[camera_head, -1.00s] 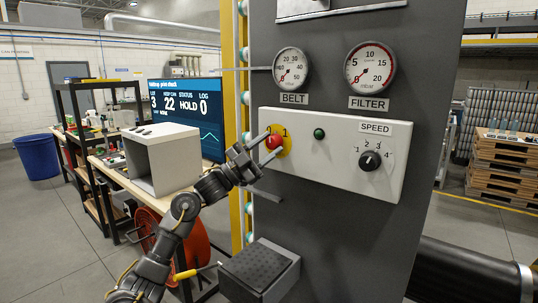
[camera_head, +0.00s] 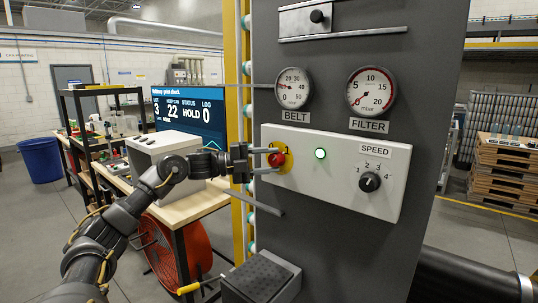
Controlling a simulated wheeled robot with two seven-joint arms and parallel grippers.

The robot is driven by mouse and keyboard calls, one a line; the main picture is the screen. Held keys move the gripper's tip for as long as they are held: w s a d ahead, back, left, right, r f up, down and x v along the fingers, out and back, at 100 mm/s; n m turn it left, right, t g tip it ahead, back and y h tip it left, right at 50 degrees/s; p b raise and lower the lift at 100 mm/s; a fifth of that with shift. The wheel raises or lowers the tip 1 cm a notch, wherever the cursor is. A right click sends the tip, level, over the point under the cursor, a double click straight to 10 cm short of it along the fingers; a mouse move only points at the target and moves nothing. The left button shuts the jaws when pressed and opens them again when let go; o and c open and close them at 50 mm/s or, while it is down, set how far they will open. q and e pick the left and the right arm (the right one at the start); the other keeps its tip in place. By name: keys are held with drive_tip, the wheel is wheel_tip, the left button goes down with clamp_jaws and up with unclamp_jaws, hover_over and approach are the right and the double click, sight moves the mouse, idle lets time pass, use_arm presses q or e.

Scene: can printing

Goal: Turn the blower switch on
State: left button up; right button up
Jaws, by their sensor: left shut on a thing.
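A red rotary switch (camera_head: 277,160) on a yellow plate (camera_head: 286,169) sits at the left end of the white control panel (camera_head: 328,188). No blower label is readable on it. My left gripper (camera_head: 276,161) comes in level from the left and is shut on the red switch, one finger above it and one below. The fingers partly cover the plate and its marks. A round green lamp (camera_head: 320,154) just right of the switch is lit. My right gripper is not in view.
A speed knob (camera_head: 369,182) is at the panel's right. A BELT gauge (camera_head: 293,87) and a FILTER gauge (camera_head: 371,91) are above. A white box (camera_head: 154,147) stands on the workbench behind my left arm. A dark ledge (camera_head: 262,278) juts out below.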

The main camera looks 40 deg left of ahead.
use_arm(q)
drive_tip(key=shift+r+m+p, duration=0.1)
drive_tip(key=shift+m+p, duration=0.2)
drive_tip(key=shift+p, duration=0.05)
drive_tip(key=shift+g+y, duration=0.3)
drive_tip(key=o, duration=0.8)
drive_tip(key=shift+o, duration=0.2)
drive_tip(key=b+v, duration=0.7)
drive_tip(key=v, duration=0.3)
drive_tip(key=shift+s+a, duration=0.2)
drive_tip(key=shift+s, duration=0.05)
